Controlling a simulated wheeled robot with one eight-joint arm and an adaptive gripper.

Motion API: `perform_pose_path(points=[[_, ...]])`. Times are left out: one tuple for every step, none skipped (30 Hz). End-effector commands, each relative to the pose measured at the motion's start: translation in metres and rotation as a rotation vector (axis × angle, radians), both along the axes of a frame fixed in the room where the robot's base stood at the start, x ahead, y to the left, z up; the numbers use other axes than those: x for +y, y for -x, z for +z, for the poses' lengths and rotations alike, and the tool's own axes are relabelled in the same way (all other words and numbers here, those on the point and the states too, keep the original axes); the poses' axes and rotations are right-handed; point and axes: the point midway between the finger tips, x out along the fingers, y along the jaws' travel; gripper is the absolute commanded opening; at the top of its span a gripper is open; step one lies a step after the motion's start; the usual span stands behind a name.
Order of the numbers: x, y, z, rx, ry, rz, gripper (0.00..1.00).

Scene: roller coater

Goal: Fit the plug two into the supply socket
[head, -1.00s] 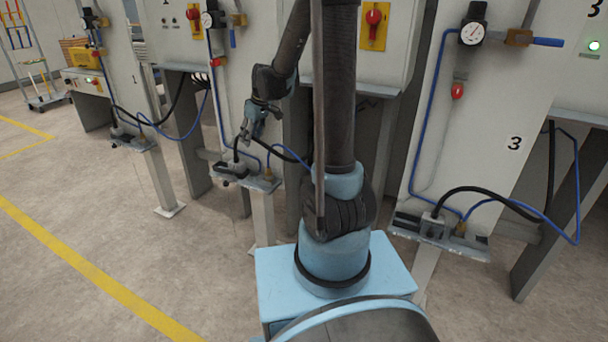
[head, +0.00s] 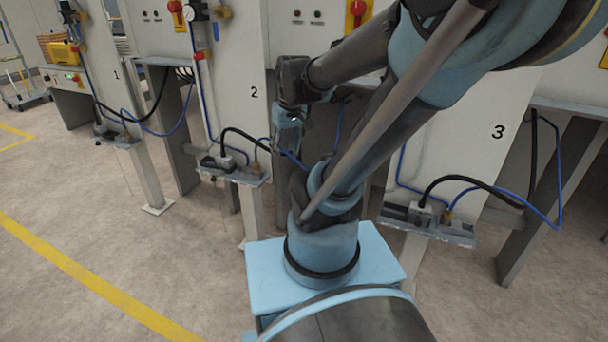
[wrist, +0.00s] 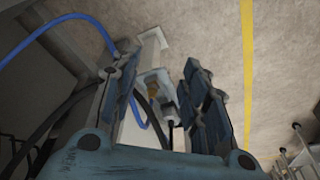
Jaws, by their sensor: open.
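Plug two appears to be the grey plug (head: 223,162) with a thick black cable at the station marked 2. It sits upright on the shelf (head: 246,180), beside a dark block. The cable arches up from it to the right. The supply socket is not clearly visible under or beside the plug, and I cannot tell how deep the plug sits. My gripper (head: 284,146) is right of the plug and apart from it, pointing down. In the wrist view my gripper (wrist: 158,78) is open, with no object held; the shelf and a brass fitting (wrist: 152,89) show beyond the fingers.
A blue hose (head: 290,157) runs near my gripper. Station 3's shelf (head: 460,236) with its own plug and hoses is at the right. Station 1's shelf (head: 120,142) is at the left. The floor (head: 110,230) in front is clear.

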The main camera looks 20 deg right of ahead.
Motion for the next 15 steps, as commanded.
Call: perform_pose_path(points=[[-0.005,0.014,-0.005,0.004,0.003,-0.027,0.41],[-0.007,0.020,-0.007,0.007,0.005,-0.043,0.41],[-0.011,0.029,-0.010,0.010,0.007,-0.066,0.41],[-0.014,0.036,-0.013,0.012,0.010,-0.082,0.41],[-0.016,0.043,-0.015,0.014,0.012,-0.100,0.41],[-0.019,0.051,-0.019,0.018,0.015,-0.121,0.41],[-0.021,0.057,-0.022,0.020,0.016,-0.137,0.41],[-0.023,0.063,-0.025,0.022,0.018,-0.152,0.41],[-0.026,0.070,-0.029,0.025,0.020,-0.170,0.41],[-0.027,0.074,-0.031,0.027,0.022,-0.184,0.41],[-0.029,0.078,-0.034,0.028,0.023,-0.195,0.41],[-0.031,0.083,-0.036,0.030,0.026,-0.209,0.41],[-0.033,0.086,-0.038,0.031,0.027,-0.218,0.41],[-0.034,0.089,-0.040,0.032,0.028,-0.225,0.41],[-0.035,0.091,-0.041,0.033,0.029,-0.234,0.41]])
